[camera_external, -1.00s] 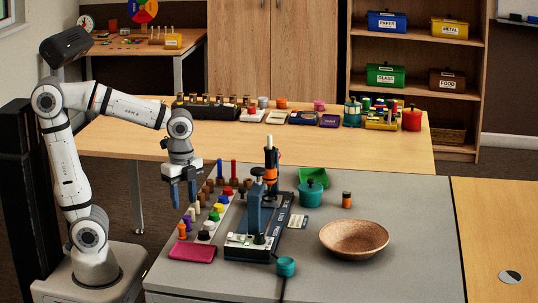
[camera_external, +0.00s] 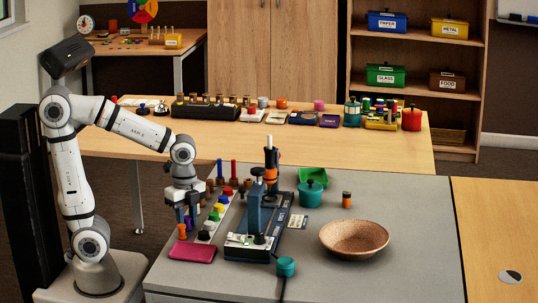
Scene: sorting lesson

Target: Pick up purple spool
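My gripper (camera_external: 188,216) is lowered at the left edge of the grey table, among the row of small spools. Its two blue fingers are apart and point down. The purple spool (camera_external: 187,222) shows as a small patch of purple between or just behind the fingers. Most of it is hidden, and I cannot tell whether the fingers touch it.
An orange spool (camera_external: 182,231) stands just in front of the fingers. White, yellow, red and blue pieces stand close to the right. A pink tray (camera_external: 192,253) lies in front. A blue press (camera_external: 256,215) and a brown bowl (camera_external: 354,238) are further right.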

